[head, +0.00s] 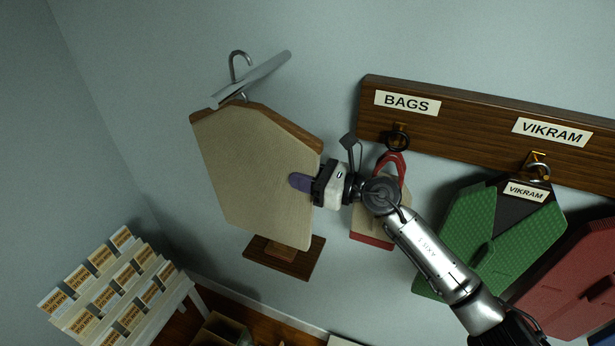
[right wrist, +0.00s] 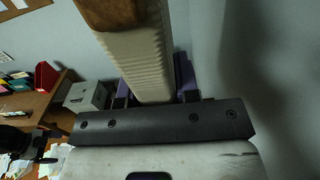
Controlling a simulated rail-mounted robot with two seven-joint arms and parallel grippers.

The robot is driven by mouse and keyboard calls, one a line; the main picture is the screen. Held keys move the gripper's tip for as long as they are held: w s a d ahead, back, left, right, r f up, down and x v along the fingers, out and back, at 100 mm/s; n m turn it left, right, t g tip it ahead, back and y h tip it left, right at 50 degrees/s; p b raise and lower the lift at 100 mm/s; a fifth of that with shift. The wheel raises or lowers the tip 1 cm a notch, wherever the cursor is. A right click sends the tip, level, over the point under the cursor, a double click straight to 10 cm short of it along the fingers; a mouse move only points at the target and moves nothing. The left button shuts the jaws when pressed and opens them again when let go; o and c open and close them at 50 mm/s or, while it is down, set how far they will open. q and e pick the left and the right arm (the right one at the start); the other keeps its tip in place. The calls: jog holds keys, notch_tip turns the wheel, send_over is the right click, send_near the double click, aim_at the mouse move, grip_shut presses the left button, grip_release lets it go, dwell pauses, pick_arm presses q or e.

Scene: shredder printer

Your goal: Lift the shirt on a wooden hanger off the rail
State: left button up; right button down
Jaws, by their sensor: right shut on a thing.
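The beige shirt (head: 252,178) hangs tilted on its wooden hanger (head: 285,122) at the left centre of the head view. The hanger's metal hook (head: 239,58) shows above the grey rail (head: 262,75); I cannot tell whether it rests on the rail. My right gripper (head: 303,182) is shut on the shirt's right side edge, one purple finger across its front. In the right wrist view the shirt (right wrist: 140,60) runs between the purple fingers (right wrist: 155,82), with brown wood (right wrist: 110,12) at its top.
To the right, a wooden board (head: 460,118) carries hooks with a small beige-and-red bag (head: 372,228), a green bag (head: 490,245) and a red bag (head: 575,280). A card rack (head: 115,290) stands lower left.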

aim_at(265, 175)
jog(key=shift+b+x, duration=0.75)
jog(key=shift+x, duration=1.4)
jog(key=shift+r, duration=0.1)
jog(key=shift+w+a, duration=0.1)
jog(key=shift+w+a+f+b, duration=0.2)
jog(key=shift+a+f+b, duration=0.4)
jog(key=shift+b, duration=0.15)
jog(key=shift+w+a+f+b, duration=0.2)
jog(key=shift+a+f+b, duration=0.1)
jog(key=shift+a+b, duration=0.25)
jog(key=shift+w+a+f+b, duration=0.2)
jog(key=shift+a+f+b, duration=0.1)
jog(key=shift+a+b, duration=0.25)
jog(key=shift+w+a+f+b, duration=0.3)
jog(key=shift+a+b, duration=0.2)
jog(key=shift+b, duration=0.1)
jog(key=shift+a, duration=0.1)
